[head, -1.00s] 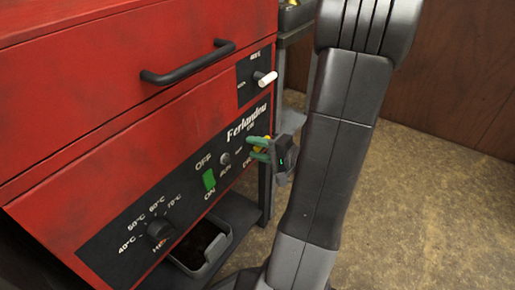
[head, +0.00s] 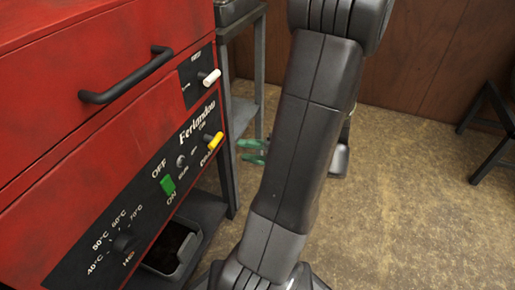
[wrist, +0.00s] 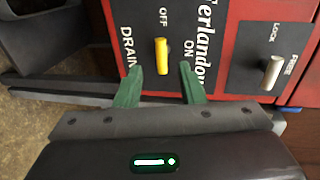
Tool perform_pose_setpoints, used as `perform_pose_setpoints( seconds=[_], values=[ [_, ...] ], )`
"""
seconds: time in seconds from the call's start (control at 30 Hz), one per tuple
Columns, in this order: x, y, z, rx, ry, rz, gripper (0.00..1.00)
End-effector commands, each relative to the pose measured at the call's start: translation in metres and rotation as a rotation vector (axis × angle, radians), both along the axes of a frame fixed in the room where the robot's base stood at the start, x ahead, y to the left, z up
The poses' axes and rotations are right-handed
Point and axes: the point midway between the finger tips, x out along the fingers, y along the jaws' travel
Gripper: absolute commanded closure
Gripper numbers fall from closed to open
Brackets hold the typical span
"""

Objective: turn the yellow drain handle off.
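The yellow drain handle (head: 212,142) sticks out of the black panel at the lower right of the red machine. In the wrist view the yellow handle (wrist: 162,57) stands ahead of the gap between my fingers, with the OFF label above it and ON to its right. Its exact setting is hard to tell. My gripper (head: 242,150) has green fingers and is right of the handle, apart from it. In the wrist view my gripper (wrist: 160,82) is open and empty. My arm hides much of the gripper body in the head view.
A white lock lever (head: 211,77) is above the handle. A green switch (head: 168,185) and a black temperature knob (head: 123,241) are left of it. A dark tray (head: 172,249) is below. A grey stand (head: 245,110) is behind.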

Motion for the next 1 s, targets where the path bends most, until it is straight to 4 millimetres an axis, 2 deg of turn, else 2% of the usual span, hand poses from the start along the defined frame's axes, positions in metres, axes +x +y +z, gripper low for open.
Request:
perform_pose_setpoints(
  seconds=[0.1,0.3,0.8,1.0],
  values=[
    [-0.003,-0.012,0.003,0.001,-0.001,-0.002,0.64],
    [-0.007,-0.019,0.004,0.000,0.000,0.000,0.64],
    [-0.007,-0.019,0.004,0.000,0.000,0.001,0.64],
    [-0.003,-0.008,0.001,0.000,0.000,0.004,0.64]
  ],
)
